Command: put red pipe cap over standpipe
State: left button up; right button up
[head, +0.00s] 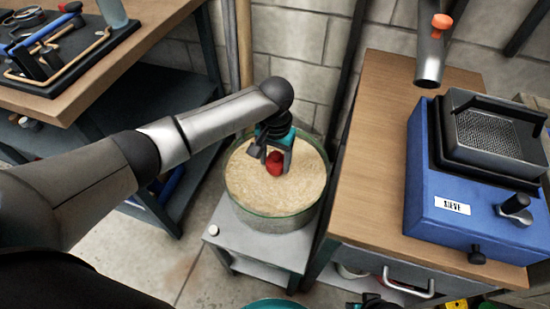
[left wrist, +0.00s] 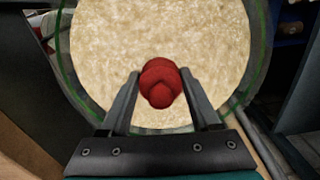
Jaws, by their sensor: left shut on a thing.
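My left gripper (head: 276,158) is shut on the red pipe cap (head: 274,164), with one finger on each side of it. The left wrist view shows the red cap (left wrist: 160,84) between the two dark fingers (left wrist: 160,90). The cap is over the pale, grainy fill of a round glass-walled tub (head: 270,222); I cannot tell whether it touches the surface. No standpipe shows in either view; anything under the cap is hidden. A dark piece with a teal edge at the bottom of the head view may be part of my right gripper, but its fingers are not clear.
The tub stands on a low grey stand (head: 255,245). A wooden bench (head: 375,150) to its right carries a blue sieve machine (head: 425,185). A metal pipe with an orange handle (head: 430,60) hangs over that bench. A tool bench (head: 130,55) is at the left.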

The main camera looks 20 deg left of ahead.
aim_at(275, 156)
pick_arm(q)
jog(key=shift+p, duration=0.3)
jog(key=shift+f+b, duration=0.3)
jog(key=shift+f, duration=0.35)
dwell(0.3)
jog(key=o, duration=1.1)
jog(key=shift+c, duration=0.2)
jog(key=shift+r, duration=0.1)
notch_tip(275, 156, up, 11)
jog(key=p, duration=1.3)
